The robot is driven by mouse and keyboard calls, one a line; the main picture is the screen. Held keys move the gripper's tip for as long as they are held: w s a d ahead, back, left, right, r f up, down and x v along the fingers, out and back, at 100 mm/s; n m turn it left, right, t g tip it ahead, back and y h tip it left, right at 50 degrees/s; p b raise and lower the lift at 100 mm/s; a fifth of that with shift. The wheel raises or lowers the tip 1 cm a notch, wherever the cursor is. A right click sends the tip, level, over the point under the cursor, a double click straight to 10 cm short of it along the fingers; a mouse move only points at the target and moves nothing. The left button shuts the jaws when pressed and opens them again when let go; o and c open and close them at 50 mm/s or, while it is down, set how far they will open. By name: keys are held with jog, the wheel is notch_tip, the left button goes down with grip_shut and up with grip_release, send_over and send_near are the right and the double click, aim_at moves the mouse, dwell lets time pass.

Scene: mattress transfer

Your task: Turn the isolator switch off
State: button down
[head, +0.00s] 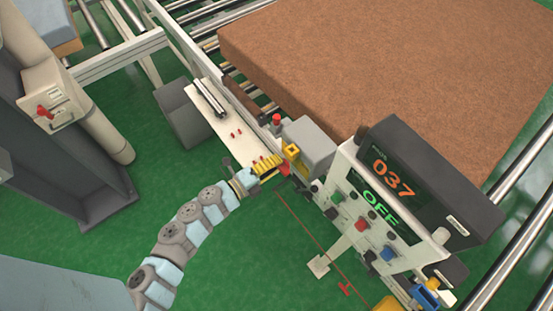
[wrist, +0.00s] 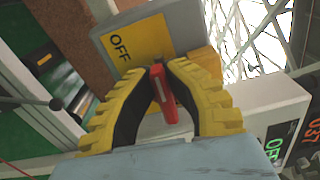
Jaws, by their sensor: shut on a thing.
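The isolator switch is a grey box (head: 312,142) with a yellow plate (wrist: 145,40) marked OFF. Its red handle (wrist: 164,95) stands between the two yellow ribbed fingers of my gripper (wrist: 157,68), which are shut on it. In the head view my gripper (head: 281,165) reaches the switch from the left, and only a bit of the red handle (head: 285,170) shows beyond the fingers. The fingers hide part of the handle's root and of the yellow plate.
A console (head: 385,195) with buttons, reading 037 and OFF, stands close at the right. A brown mattress (head: 390,60) lies on rollers behind. A light shelf (head: 225,122) holds metal rods and small red pieces.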

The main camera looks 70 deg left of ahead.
jog(key=shift+f+n, duration=0.15)
jog(key=shift+n, duration=0.35)
jog(key=c, duration=1.1)
grip_release()
jog(key=v, duration=1.2)
